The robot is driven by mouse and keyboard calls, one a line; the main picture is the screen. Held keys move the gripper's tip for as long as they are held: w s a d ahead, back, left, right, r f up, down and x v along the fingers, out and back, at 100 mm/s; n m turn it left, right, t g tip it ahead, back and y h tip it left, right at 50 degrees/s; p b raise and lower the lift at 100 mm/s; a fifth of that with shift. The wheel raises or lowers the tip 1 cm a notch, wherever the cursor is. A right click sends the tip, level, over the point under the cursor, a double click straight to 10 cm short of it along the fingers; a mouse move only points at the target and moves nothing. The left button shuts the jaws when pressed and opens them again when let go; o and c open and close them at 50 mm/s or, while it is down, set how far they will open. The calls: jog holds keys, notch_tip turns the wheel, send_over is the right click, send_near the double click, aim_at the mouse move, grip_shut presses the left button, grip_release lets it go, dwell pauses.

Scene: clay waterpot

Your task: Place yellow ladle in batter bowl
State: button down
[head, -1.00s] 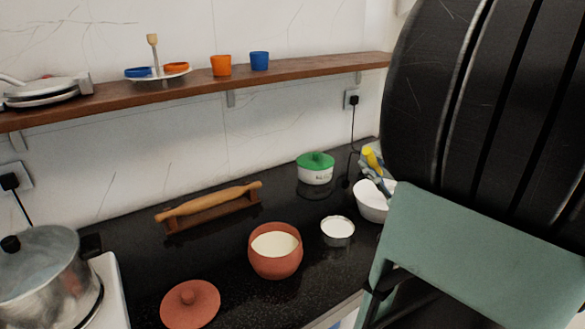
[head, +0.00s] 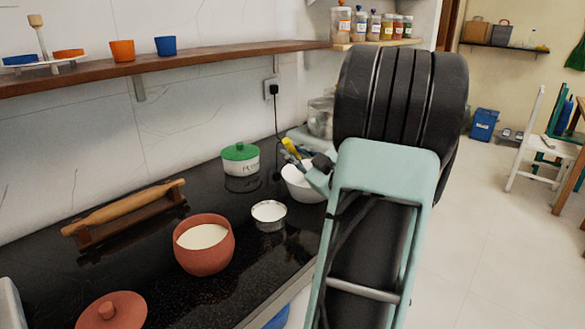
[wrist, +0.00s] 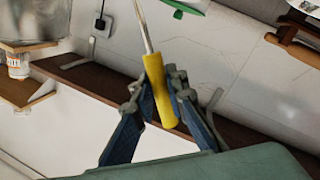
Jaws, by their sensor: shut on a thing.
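The yellow ladle (head: 290,147) has a yellow handle and a thin metal shaft. In the wrist view, my gripper (wrist: 157,86) is shut on the ladle's yellow handle (wrist: 160,98), and the shaft runs out past the top edge. In the head view, my gripper (head: 293,159) is at the rim of a white bowl (head: 297,188) or just above it. The ladle's scoop end is hidden, so I cannot tell whether it is in this bowl. A small metal bowl with white contents (head: 268,215) stands left of the white bowl. Which is the batter bowl is unclear.
A clay pot with white contents (head: 204,252), its lid (head: 110,312), a green-lidded pot (head: 240,161) and a rolling pin on a stand (head: 125,207) are on the black counter. A wooden shelf (head: 200,58) runs along the wall above. Open floor lies right.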

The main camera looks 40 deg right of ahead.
jog(key=shift+f+b, duration=0.7)
jog(key=shift+f, duration=0.8)
jog(key=shift+f, duration=0.2)
jog(key=c, duration=1.9)
grip_release()
jog(key=shift+c, duration=0.2)
jog(key=shift+r, duration=0.1)
jog(key=shift+r, duration=0.2)
jog(key=s+a+p, duration=0.1)
jog(key=s+a, duration=0.1)
jog(key=s, duration=1)
jog(key=shift+p, duration=0.35)
